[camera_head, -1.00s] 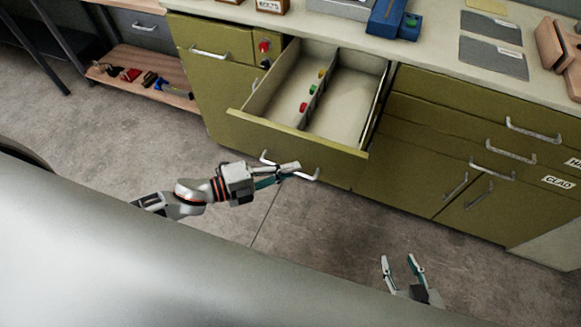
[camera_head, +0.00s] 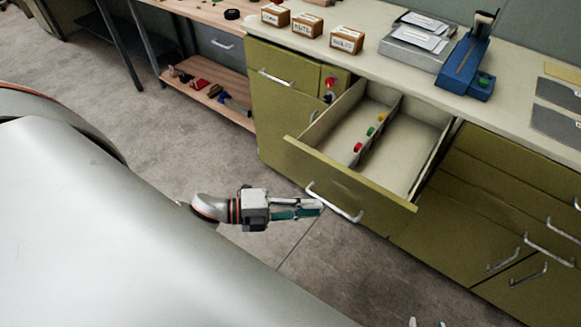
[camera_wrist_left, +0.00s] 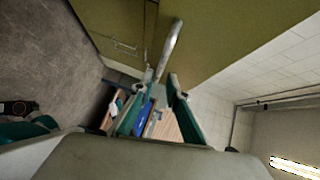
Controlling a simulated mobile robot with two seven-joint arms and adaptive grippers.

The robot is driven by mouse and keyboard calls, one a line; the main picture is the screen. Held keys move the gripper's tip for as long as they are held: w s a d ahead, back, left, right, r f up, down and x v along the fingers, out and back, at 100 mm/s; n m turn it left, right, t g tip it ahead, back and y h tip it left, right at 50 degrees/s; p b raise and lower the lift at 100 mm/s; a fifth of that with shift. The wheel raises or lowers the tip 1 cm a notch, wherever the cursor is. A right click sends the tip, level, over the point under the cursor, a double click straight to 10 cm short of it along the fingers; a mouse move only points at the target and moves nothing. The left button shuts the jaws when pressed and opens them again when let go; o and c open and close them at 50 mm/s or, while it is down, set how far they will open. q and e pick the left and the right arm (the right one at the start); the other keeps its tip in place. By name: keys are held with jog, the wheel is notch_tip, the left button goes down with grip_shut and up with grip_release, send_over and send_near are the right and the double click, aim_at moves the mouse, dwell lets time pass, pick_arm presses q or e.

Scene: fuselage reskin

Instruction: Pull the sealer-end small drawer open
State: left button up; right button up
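An olive drawer (camera_head: 345,178) stands pulled well out of the cabinet, with a pale inside and a bar handle (camera_head: 335,204) on its front. It holds several small red, green and yellow items along a divider. My left gripper (camera_head: 318,206) is beside the left part of this handle, its fingers apart. In the left wrist view a bar handle (camera_wrist_left: 170,45) runs up from between the open fingertips; contact cannot be told. A smaller shut drawer (camera_head: 283,72) with its own handle is at the cabinet's upper left. Fingertips of my right gripper (camera_head: 426,323) show apart at the bottom edge.
The worktop (camera_head: 375,68) carries labelled boxes (camera_head: 308,25), a grey tray (camera_head: 415,42) and a blue device (camera_head: 467,65). A low wooden shelf (camera_head: 205,92) with tools is at the left. Shut drawers and doors (camera_head: 500,205) fill the right. Floor is clear around the left gripper.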

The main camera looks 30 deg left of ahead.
pick_arm(q)
jog(key=v, duration=0.5)
jog(key=shift+s+a, duration=0.2)
jog(key=shift+a, duration=0.15)
jog(key=s+d+f+n+y, duration=0.1)
jog(key=f+n+y, duration=0.4)
jog(key=n, duration=0.6)
jog(key=s+d+f+n+y, duration=0.2)
jog(key=f+n+y, duration=0.3)
jog(key=f+n, duration=0.3)
jog(key=n, duration=0.3)
jog(key=shift+s+f, duration=0.4)
